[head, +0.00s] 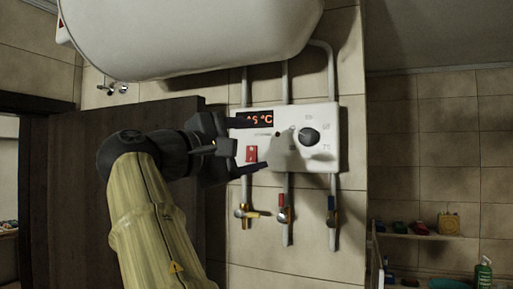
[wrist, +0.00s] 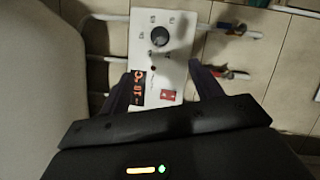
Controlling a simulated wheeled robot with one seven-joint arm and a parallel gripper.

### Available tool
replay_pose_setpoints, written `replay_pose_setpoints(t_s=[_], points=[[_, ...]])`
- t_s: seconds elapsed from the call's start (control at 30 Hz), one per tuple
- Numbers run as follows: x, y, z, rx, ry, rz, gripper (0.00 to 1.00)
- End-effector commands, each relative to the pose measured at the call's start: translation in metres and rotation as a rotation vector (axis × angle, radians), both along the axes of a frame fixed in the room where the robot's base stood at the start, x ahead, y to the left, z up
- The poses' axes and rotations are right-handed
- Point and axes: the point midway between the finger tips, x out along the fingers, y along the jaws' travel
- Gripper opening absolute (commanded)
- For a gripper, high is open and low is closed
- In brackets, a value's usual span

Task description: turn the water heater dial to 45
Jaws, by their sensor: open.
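The water heater's white control panel (head: 325,158) hangs on the tiled wall under the big white tank (head: 190,35). The dark round dial (head: 309,136) is on the panel's right half, with marks around it; it also shows in the wrist view (wrist: 160,37). An orange display (head: 262,120) reads something ending in 5 °C; its first digit is partly covered in the head view and unclear in the wrist view (wrist: 138,89). My gripper (head: 262,145) is open and empty, in front of the panel's left half. Its fingers are left of the dial and apart from it.
A red switch (head: 252,154) sits on the panel's lower left. Pipes with a yellow-handled valve (head: 254,213), a red valve and a blue valve (head: 332,203) run below. A dark door (head: 70,160) is behind my arm. A shelf (head: 415,233) with small items is at right.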

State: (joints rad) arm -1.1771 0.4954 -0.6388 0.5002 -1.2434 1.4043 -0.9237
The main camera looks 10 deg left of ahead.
Motion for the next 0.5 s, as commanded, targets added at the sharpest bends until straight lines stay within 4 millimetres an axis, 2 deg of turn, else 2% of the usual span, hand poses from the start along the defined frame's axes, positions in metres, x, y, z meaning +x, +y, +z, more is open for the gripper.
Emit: replay_pose_setpoints(t_s=[0.37,0.5], points=[[0.001,-0.001,0.000,0.000,0.000,0.000,0.65],[0.013,-0.006,-0.010,0.007,0.023,0.002,0.65]])
